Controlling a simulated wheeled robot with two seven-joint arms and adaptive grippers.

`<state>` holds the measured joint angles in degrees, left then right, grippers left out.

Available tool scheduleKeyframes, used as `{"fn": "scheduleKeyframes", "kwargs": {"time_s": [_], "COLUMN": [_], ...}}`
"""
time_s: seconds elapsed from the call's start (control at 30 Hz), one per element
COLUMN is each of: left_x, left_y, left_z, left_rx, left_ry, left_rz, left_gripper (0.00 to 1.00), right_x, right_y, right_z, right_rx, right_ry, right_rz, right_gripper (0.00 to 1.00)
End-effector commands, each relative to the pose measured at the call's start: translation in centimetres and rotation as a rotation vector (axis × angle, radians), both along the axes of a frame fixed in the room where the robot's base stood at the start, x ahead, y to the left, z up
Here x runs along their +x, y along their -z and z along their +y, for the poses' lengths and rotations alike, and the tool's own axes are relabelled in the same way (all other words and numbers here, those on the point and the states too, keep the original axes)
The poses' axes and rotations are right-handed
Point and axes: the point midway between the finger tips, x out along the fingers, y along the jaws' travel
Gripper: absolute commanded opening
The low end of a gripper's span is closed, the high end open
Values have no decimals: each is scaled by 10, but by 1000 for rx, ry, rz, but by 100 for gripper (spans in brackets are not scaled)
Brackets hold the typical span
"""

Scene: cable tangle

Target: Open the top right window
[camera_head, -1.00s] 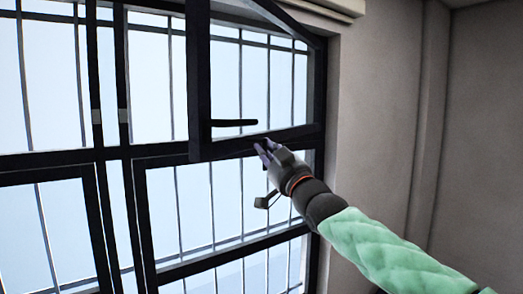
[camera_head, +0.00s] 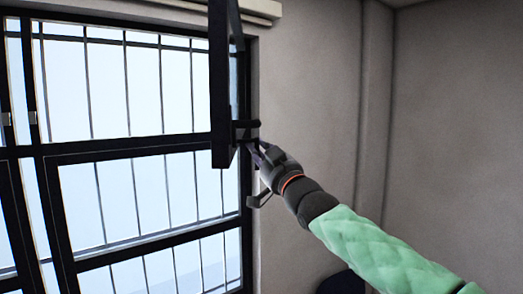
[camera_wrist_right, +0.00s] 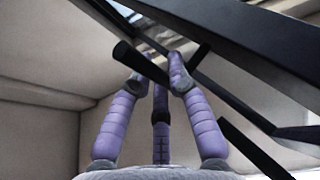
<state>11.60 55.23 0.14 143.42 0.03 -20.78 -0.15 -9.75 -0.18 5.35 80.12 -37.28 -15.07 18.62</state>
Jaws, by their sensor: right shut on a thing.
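The top right window sash (camera_head: 222,95) is swung out from its frame and shows almost edge-on in the head view. Its dark handle (camera_head: 246,126) sticks out to the right near the sash's lower end. My right gripper (camera_head: 260,153) is at the handle, just below it. In the right wrist view the purple fingers (camera_wrist_right: 158,80) close around the dark handle bar (camera_wrist_right: 138,60), and the sash's dark frame (camera_wrist_right: 225,80) runs diagonally behind them. The exact contact is partly hidden by the fingers. My left gripper is not in view.
The window opening (camera_head: 140,85) behind the sash has thin vertical bars. Lower panes (camera_head: 150,195) in dark frames are below it. A plain grey wall (camera_head: 310,90) lies to the right, with open room in front of it. A pale rail (camera_head: 240,10) runs above the window.

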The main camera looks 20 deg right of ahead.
Motion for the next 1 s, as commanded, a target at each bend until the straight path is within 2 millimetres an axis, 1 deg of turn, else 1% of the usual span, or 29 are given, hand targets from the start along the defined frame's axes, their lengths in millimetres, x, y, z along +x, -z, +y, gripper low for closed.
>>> {"fn": "scheduleKeyframes", "kwargs": {"time_s": [0.03, 0.5, 0.53, 0.6, 1.0], "left_x": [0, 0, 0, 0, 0], "left_y": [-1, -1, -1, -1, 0], "left_z": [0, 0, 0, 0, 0], "left_rx": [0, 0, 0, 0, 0], "left_ry": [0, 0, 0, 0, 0], "left_rz": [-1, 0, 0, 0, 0], "left_gripper": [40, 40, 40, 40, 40], "right_x": [-6, -5, -6, -5, -4], "right_y": [-13, -14, -14, -14, -10], "right_z": [-5, -5, -5, -5, -3], "right_rx": [5, 5, 5, 5, 3], "right_ry": [5, 5, 5, 5, 4], "right_rz": [-27, -27, -27, -27, -19], "right_gripper": [0, 0, 26, 44, 44]}}
